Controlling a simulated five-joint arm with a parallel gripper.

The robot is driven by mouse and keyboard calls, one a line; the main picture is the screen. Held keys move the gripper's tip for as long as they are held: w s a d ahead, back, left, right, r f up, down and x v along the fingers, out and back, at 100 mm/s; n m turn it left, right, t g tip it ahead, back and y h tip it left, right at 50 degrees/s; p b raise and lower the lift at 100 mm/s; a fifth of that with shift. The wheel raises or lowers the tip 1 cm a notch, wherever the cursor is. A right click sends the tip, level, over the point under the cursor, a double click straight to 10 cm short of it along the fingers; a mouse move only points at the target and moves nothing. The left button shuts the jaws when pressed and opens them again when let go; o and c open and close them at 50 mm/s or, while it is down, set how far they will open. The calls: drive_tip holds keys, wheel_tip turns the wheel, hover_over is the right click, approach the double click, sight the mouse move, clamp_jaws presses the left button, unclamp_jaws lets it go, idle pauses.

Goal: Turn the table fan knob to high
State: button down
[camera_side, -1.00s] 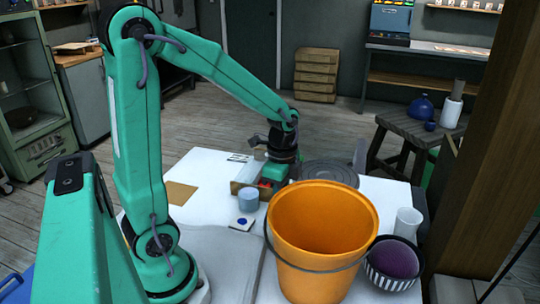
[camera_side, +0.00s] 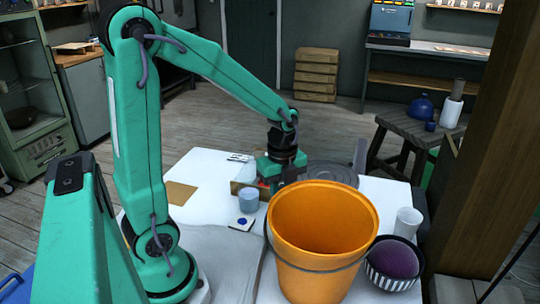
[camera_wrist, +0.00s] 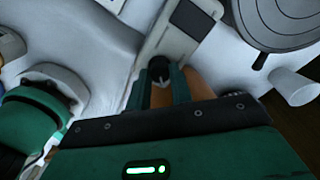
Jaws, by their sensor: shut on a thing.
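In the wrist view, a small dark knob (camera_wrist: 158,69) stands at the near end of a pale housing with a dark panel (camera_wrist: 183,32). My gripper (camera_wrist: 161,78) is shut on this knob, with one green finger on each side. The knob's setting marks cannot be read. In the side view my gripper (camera_side: 279,187) points down at the far part of the white table, and the knob is hidden there.
A large orange bucket (camera_side: 320,225) stands close in front of my gripper. A ringed grey disc (camera_side: 335,174) lies to its right, and a blue-grey cup (camera_side: 248,200) stands to its left. A striped bowl (camera_side: 393,278) and white cup (camera_side: 408,223) are at the right.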

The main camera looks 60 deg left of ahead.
drive_tip(key=c, duration=1.2)
unclamp_jaws()
drive_tip(key=shift+c, duration=0.2)
drive_tip(key=shift+r, duration=0.15)
drive_tip(key=shift+r, duration=3.8)
drive_tip(key=shift+d, duration=0.1)
drive_tip(key=s+d+r+n+t, duration=0.2)
drive_tip(key=s+d+n, duration=0.1)
drive_tip(key=n, duration=0.6)
drive_tip(key=s+d+r+n+t, duration=0.2)
drive_tip(key=s+n, duration=0.3)
drive_tip(key=n, duration=0.3)
drive_tip(key=shift+s+d+r+n+t, duration=0.25)
drive_tip(key=shift+d+n+t, duration=0.15)
drive_tip(key=shift+d+t, duration=0.3)
